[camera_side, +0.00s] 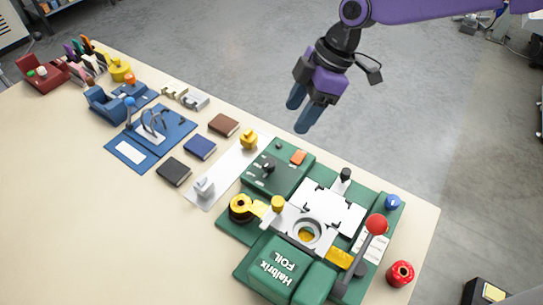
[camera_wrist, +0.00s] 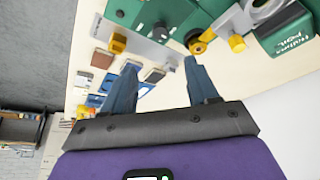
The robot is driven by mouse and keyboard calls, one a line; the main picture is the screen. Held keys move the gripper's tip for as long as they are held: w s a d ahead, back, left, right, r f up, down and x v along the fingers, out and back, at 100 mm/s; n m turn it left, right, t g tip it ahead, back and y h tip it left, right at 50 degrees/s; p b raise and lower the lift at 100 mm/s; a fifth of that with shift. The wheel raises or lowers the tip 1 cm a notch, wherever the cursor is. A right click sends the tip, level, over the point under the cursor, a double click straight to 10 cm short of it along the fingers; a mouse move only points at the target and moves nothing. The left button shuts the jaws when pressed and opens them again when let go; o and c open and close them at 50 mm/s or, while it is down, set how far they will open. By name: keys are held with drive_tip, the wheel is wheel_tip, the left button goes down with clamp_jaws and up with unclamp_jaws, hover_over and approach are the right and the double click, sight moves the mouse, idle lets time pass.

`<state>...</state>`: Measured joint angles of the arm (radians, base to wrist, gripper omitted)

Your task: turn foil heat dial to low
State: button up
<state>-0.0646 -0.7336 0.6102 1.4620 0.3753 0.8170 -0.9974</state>
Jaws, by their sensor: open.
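The green foil machine (camera_side: 272,272), lettered "Halbrix FOIL", stands at the table's right end. Its green control box (camera_side: 290,178) carries a small black dial (camera_side: 268,165) and an orange button (camera_side: 298,157). The dial's setting is too small to read. In the wrist view the dial (camera_wrist: 160,31) shows on the box's edge, beyond and between my fingertips. My gripper (camera_side: 297,116) is open and empty, with blue fingers pointing down. It hangs above and behind the control box, apart from it. Its fingers also show in the wrist view (camera_wrist: 160,66).
A red-knobbed lever (camera_side: 376,225) and a black-topped post (camera_side: 345,175) rise from the machine. A yellow foil roll (camera_side: 240,207) sits at its left. A white strip (camera_side: 227,172) with two stamps lies left of the box. A red spool (camera_side: 400,273) stands at right. The near-left table is clear.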

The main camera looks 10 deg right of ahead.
sight(269, 163)
drive_tip(key=x, duration=1.4)
drive_tip(key=shift+a+f, duration=0.25)
drive_tip(key=shift+f, duration=0.1)
drive_tip(key=c, duration=1)
drive_tip(key=shift+c, duration=0.2)
drive_tip(key=shift+m, duration=0.3)
drive_tip(key=m+t, duration=0.1)
drive_tip(key=m, duration=0.3)
drive_tip(key=shift+s+t, duration=0.2)
drive_tip(key=shift+t, duration=0.2)
drive_tip(key=shift+m+t+h, duration=0.6)
drive_tip(key=shift+m, duration=1.6)
drive_tip(key=o, duration=1)
